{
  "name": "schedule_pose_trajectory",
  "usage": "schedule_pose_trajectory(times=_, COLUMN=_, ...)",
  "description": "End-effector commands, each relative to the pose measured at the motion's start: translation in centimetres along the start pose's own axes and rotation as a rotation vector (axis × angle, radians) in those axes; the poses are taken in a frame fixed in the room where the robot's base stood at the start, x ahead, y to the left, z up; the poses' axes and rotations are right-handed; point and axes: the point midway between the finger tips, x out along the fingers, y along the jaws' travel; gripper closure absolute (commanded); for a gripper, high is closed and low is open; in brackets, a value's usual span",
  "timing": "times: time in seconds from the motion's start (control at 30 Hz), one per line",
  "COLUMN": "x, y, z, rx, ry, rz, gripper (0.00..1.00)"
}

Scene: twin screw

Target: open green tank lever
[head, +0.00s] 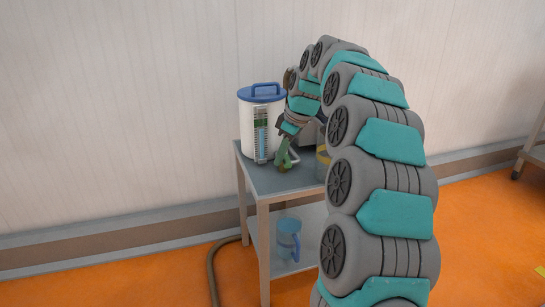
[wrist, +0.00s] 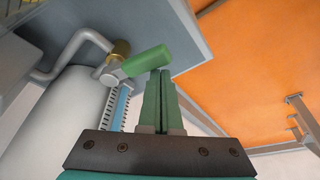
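The tank is a white cylinder with a blue lid (head: 258,125) on a small table; its pale side fills the left of the wrist view (wrist: 50,115). Its green lever (wrist: 148,61) sits on a brass and grey valve at the end of a bent grey pipe, and points right in the wrist view. My gripper (wrist: 160,73) has green fingers lying side by side with only a thin line between them, and nothing shows between them. The fingertips are close to the lever's right half; I cannot tell whether they touch. In the head view my gripper is low beside the tank's right side.
The grey table (head: 262,180) has a lower shelf with a blue jug (head: 288,238). A yellow-rimmed container (head: 322,160) stands right of my gripper, partly behind my arm. A wall is close behind. A hose (head: 212,270) lies on the orange floor.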

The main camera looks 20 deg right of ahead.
Motion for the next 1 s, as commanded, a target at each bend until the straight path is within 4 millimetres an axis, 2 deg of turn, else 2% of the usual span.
schedule_pose_trajectory(times=0.4, x=-0.4, y=0.6, z=1.3, rx=0.001, ry=-0.002, rz=-0.001, gripper=1.0)
schedule_pose_trajectory(times=1.0, x=-0.6, y=0.8, z=1.9, rx=0.006, ry=-0.006, rz=0.001, gripper=1.0)
